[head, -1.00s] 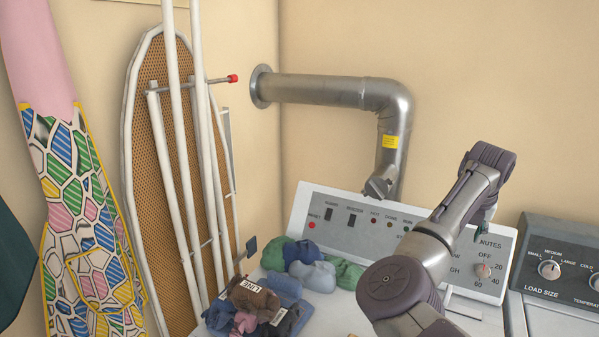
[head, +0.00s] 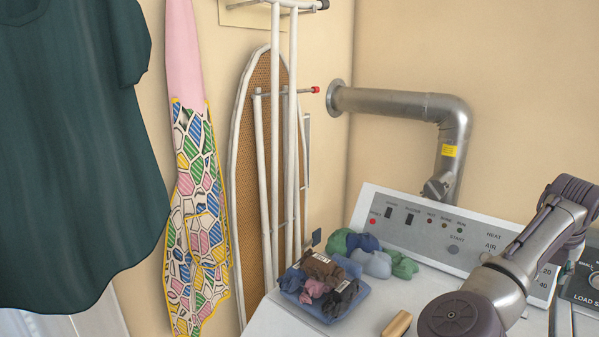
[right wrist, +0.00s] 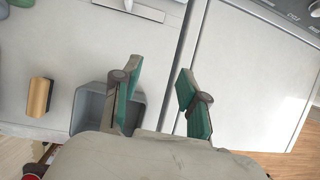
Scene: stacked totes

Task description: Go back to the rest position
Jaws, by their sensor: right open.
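My right arm comes in at the right of the head view. Its gripper (head: 570,252) is mostly hidden there behind my arm, at the right edge near the dryer's control panel. In the right wrist view, the right gripper (right wrist: 158,78) has its two green-padded fingers well apart, with nothing between them. It is over the white machine tops, near the gap between them. A grey bin (right wrist: 88,108) shows beside and partly behind the left finger. My left gripper is in neither view.
A blue tote (head: 340,308) holding bundled clothes stands on the white dryer top (head: 270,322), with more bundles (head: 372,262) behind it. The control panel (head: 450,236) rises behind. An ironing board (head: 250,130) and hanging garments (head: 75,150) are at left.

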